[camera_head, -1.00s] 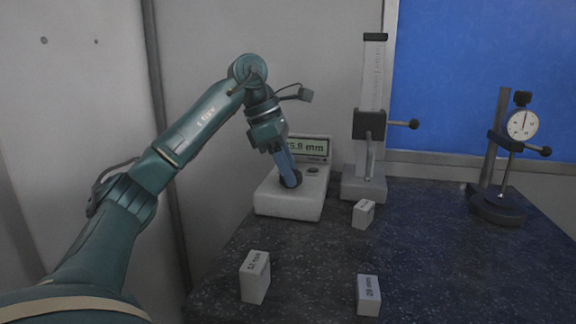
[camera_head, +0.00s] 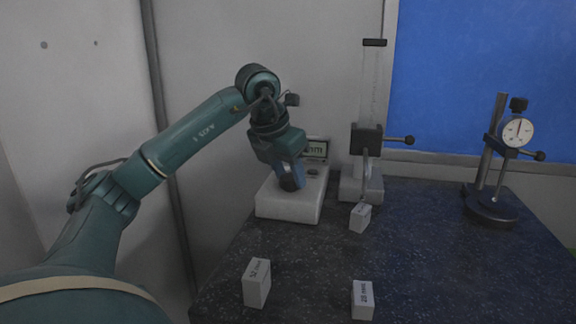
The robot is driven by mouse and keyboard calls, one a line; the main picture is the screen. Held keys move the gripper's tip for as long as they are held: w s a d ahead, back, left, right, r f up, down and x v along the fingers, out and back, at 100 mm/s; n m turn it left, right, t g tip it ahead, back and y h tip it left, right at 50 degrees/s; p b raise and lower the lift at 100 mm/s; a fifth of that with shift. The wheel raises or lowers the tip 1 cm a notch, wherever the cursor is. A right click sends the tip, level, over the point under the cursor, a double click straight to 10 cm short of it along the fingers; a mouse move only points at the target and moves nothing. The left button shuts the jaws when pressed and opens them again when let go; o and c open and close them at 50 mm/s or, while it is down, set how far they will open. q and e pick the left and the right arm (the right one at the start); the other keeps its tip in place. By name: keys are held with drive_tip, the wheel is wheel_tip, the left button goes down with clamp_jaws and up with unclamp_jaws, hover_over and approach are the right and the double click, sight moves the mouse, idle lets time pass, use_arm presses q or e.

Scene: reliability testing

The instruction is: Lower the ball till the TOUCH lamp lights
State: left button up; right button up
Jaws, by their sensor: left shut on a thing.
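My left gripper (camera_head: 290,180) reaches down over the white base (camera_head: 288,208) of a unit with a small display (camera_head: 314,150). It is shut on a dark part at the base's top, mostly hidden by the fingers. The display's text is too blurred to read. Beside it stands an upright height gauge (camera_head: 371,95) with a dark slider (camera_head: 366,138) and a thin rod hanging down. A side lever ends in a dark knob (camera_head: 410,140). I cannot make out the ball or a lit TOUCH lamp. My right gripper is out of view.
White marked blocks lie on the dark speckled table (camera_head: 400,240): one near the gauge (camera_head: 360,217), one front left (camera_head: 256,283) and one front right (camera_head: 363,300). A dial indicator (camera_head: 517,132) on a stand is at the right. The middle is clear.

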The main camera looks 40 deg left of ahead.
use_arm(q)
drive_tip(key=n+y, duration=0.1)
drive_tip(key=n, duration=0.1)
drive_tip(key=n+p, duration=0.1)
drive_tip(key=n, duration=0.1)
drive_tip(key=shift+d+r+n+y+p, duration=0.1)
drive_tip(key=shift+d+n+y+p, duration=0.1)
drive_tip(key=shift+n+y+p, duration=0.15)
drive_tip(key=shift+w+n+g+y+p, duration=0.1)
drive_tip(key=shift+n+g+y+p, duration=0.45)
drive_tip(key=shift+n, duration=1.4)
drive_tip(key=o, duration=1)
drive_tip(key=p+v, duration=0.1)
drive_tip(key=v, duration=0.4)
drive_tip(key=shift+d+r, duration=0.1)
drive_tip(key=shift+r, duration=0.1)
wheel_tip(320, 180, up, 7)
hover_over(291, 196)
drive_tip(key=s+d, duration=0.2)
drive_tip(key=shift+s, duration=0.15)
